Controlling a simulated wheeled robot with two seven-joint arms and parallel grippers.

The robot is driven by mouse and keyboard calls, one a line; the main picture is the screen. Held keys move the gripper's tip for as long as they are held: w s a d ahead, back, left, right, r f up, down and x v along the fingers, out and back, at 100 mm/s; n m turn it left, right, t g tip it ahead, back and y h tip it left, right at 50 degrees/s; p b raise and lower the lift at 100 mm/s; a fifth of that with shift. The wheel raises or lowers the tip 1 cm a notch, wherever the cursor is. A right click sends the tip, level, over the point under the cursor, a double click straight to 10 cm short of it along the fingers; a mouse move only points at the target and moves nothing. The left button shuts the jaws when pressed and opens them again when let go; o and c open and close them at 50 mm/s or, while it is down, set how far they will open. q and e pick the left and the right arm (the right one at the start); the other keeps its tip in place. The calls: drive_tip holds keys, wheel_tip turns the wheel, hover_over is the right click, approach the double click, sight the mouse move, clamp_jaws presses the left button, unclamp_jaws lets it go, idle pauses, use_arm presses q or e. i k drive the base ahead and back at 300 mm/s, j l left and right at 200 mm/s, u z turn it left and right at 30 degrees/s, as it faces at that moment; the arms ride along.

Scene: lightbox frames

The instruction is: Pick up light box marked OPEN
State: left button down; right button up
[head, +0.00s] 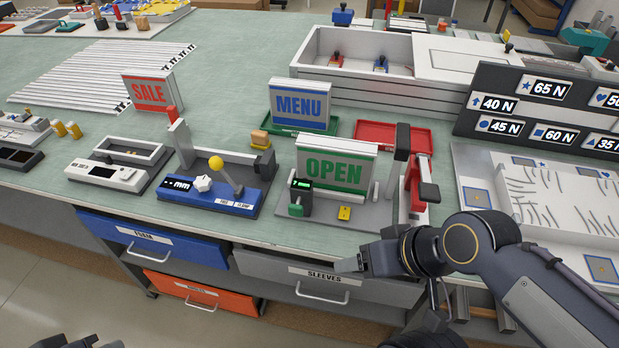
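The light box marked OPEN (352,155) has green lettering on a pale face. Dark parts of my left arm (95,342) show at the bottom left edge, too cut off to read the gripper.
Light boxes marked MENU (300,104) and SALE (148,92) stand behind and to the left. A blue fixture with a yellow-knobbed lever (236,178) is left of OPEN. A red-and-black upright (420,182) stands close on its right. The SLEEVES drawer (290,270) is below.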

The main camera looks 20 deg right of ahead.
sight(339, 164)
drive_tip(key=i+z, duration=0.1)
drive_tip(key=z, duration=0.75)
drive_tip(key=i+j+z, duration=0.1)
drive_tip(key=z, duration=0.8)
drive_tip(key=i+j+z, duration=0.1)
drive_tip(key=z, duration=0.35)
